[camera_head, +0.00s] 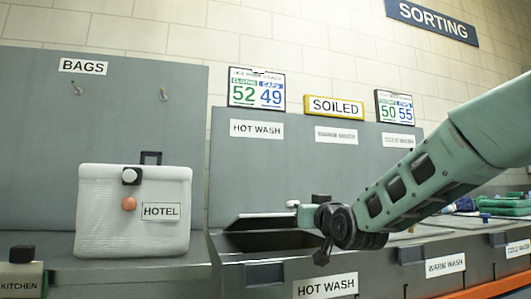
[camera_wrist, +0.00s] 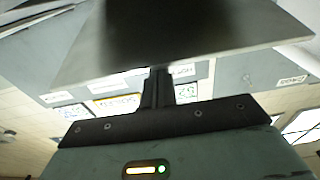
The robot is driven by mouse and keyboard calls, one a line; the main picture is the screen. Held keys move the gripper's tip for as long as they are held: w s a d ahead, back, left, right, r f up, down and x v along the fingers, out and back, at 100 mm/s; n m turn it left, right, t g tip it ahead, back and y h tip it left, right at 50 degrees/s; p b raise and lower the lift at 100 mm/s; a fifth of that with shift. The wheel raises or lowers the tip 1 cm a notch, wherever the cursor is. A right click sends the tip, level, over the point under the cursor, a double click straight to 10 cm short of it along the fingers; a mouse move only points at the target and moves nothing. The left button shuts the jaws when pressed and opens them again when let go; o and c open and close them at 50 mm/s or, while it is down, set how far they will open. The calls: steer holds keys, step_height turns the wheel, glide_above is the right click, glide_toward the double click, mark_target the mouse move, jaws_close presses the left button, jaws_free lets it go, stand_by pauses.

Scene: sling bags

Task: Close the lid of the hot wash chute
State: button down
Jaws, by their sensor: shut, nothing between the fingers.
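The hot wash chute (camera_head: 258,274) is a grey bin with a "HOT WASH" label on its front. Its lid (camera_head: 262,222) is a flat dark panel with a pale edge, held partly raised over a dark gap. My gripper (camera_head: 322,257) is at the chute's right end, beside the lid, fingers pointing down-left. In the wrist view, my gripper (camera_wrist: 158,76) shows narrow shut fingers with nothing held, reaching to the edge of a broad flat panel that looks like the lid (camera_wrist: 170,32). Whether they touch cannot be told.
A white "HOTEL" bag (camera_head: 105,212) stands left of the chute. The warm wash chute (camera_head: 430,277) is to the right, with green cloth (camera_head: 503,206) behind. A grey panel (camera_head: 300,165) rises behind.

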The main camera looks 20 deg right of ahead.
steer(key=shift+s+f+b, duration=0.25)
steer(key=shift+f+b, duration=0.9)
steer(key=shift+f, duration=0.05)
steer(key=shift+s+f+b, duration=0.2)
steer(key=shift+f+b, duration=0.9)
steer(key=shift+f, duration=0.05)
